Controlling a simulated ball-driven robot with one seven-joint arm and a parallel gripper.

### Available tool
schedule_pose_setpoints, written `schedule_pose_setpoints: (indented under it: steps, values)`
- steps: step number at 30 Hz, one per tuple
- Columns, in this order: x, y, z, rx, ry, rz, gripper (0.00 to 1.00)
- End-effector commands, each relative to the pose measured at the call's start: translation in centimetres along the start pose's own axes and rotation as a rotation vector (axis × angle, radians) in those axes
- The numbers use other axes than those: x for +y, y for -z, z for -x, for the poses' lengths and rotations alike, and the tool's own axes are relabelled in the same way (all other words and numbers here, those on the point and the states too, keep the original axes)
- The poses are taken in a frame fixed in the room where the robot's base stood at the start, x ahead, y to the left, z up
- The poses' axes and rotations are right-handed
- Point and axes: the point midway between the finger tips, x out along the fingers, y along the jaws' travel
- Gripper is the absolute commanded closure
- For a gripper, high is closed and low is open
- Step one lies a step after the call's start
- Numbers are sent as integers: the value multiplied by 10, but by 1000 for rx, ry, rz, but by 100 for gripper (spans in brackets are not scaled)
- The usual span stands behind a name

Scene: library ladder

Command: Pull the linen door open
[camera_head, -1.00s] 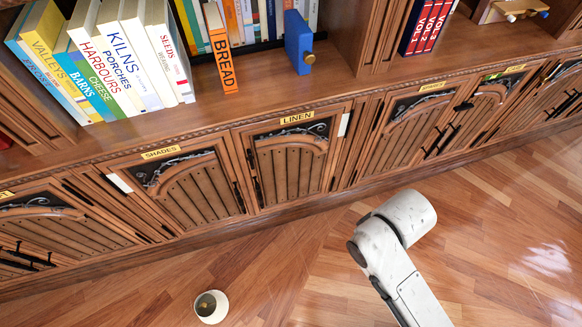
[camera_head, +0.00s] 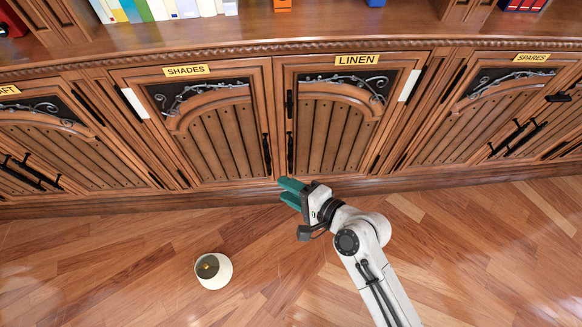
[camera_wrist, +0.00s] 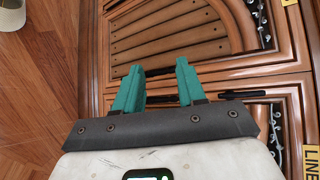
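The linen door (camera_head: 330,130) is a shut wooden panel door under a yellow LINEN label (camera_head: 357,60). Its black upright handle (camera_head: 290,153) is near its left edge, with a short black fitting (camera_head: 289,103) above. My gripper (camera_head: 283,190) has teal fingers and is low in front of the linen and shades doors, just below the handles. In the wrist view, my gripper (camera_wrist: 158,70) is open, its fingers apart and pointing at the door fronts.
The shades door (camera_head: 215,130), with its own black handle (camera_head: 267,155), adjoins on the left and is shut. The spares door (camera_head: 490,115) is to the right. A cream cup-like object (camera_head: 213,271) lies on the wooden floor. Floor around my arm is otherwise clear.

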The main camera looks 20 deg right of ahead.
Motion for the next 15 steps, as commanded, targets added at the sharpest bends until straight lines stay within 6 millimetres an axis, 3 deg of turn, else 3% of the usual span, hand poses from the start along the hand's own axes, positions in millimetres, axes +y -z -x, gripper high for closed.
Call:
schedule_pose_setpoints:
  steps: [1, 6, 12, 15]
  values:
    - [19, 10, -18, 13, 76, -129, 60]
    - [39, 40, -50, 57, 349, -622, 60]
    - [75, 84, -66, 105, 614, -1115, 60]
    - [90, 98, -68, 123, 698, -1265, 60]
